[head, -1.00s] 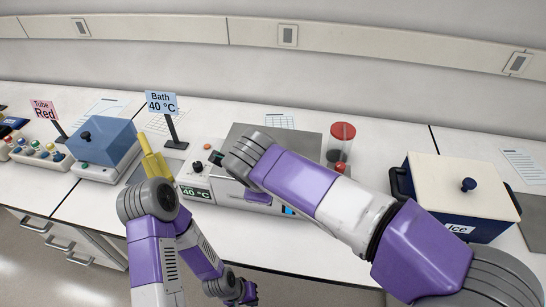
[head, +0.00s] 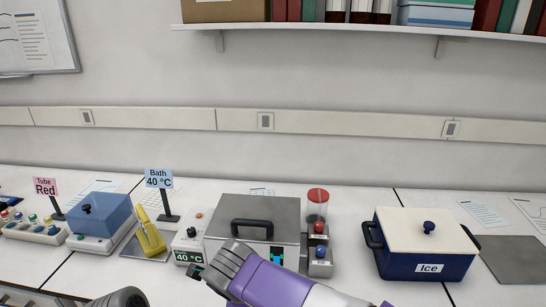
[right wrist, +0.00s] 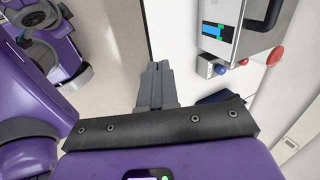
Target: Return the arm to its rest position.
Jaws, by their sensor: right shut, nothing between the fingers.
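My right arm comes in from the lower right in the head view, with its purple and white links in front of the steel-lidded water bath (head: 255,212). The right gripper (right wrist: 157,72) shows in the right wrist view. Its two grey fingers are together and empty, over the floor just off the counter's front edge. The bath's front and dark handle also show there, to the upper right (right wrist: 232,28). Only a grey joint of my left arm shows at the bottom of the head view; the left gripper is out of view.
A dark blue ice box (head: 425,262) with a cream lid stands at right. A clear red-capped container (head: 317,208) stands behind two knobbed blocks. At left are a yellow object (head: 150,237), a blue-lidded block (head: 100,216) and a tube rack (head: 35,232). Signs read Red and 40 °C.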

